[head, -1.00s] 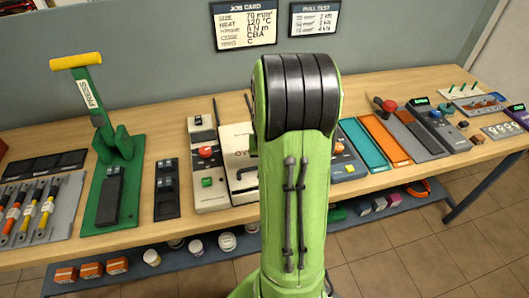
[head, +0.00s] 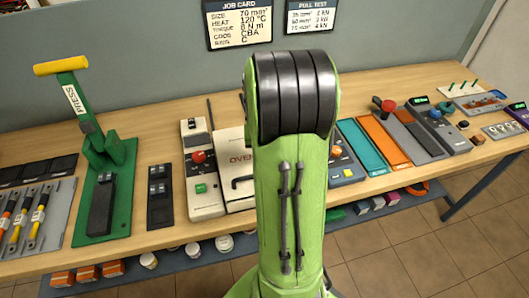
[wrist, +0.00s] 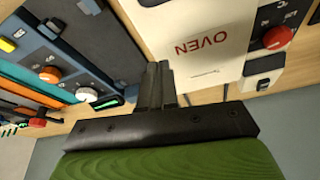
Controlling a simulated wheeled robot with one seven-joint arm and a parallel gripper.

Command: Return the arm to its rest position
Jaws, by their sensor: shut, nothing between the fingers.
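My green arm (head: 290,190) stands upright in the middle of the head view, in front of the bench, and hides my gripper there. In the wrist view my gripper (wrist: 157,72) shows as dark fingers close together, shut and empty. The fingers point toward the bench top beside the white oven (wrist: 190,40). I cannot tell how high they are above it.
The wooden bench (head: 170,110) carries a green press (head: 103,185) with a yellow handle at left. The oven (head: 234,150) is partly behind my arm. Teal (head: 361,146) and orange (head: 384,141) trays lie at right. Floor (head: 400,240) in front is clear.

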